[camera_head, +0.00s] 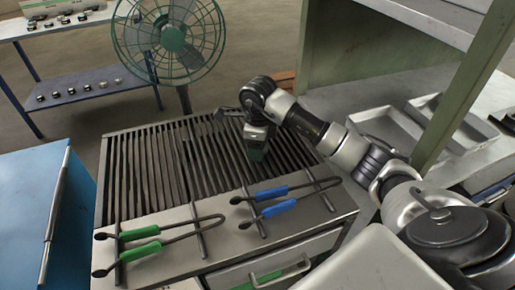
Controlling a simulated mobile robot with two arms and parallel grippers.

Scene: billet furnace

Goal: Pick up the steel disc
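My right arm comes in from the right, and its gripper (256,154) points down over the slatted metal grate (150,165). The fingertips are dark and small here, so I cannot tell whether they are open or shut. No steel disc can be made out at the gripper; the gripper itself hides the grate under it. Several small dark round pieces (71,91) sit in a row on the lower shelf of the table at the upper left. More such pieces (62,19) are on its top. I cannot tell whether any is the steel disc. My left gripper is not in view.
Tongs with blue handles (272,193) and tongs with green handles (140,232) lie on the grate's front ledge. A green fan (172,40) stands behind it. A blue cabinet (30,215) is at left. Grey trays (385,130) lie under a green-framed shelf at right.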

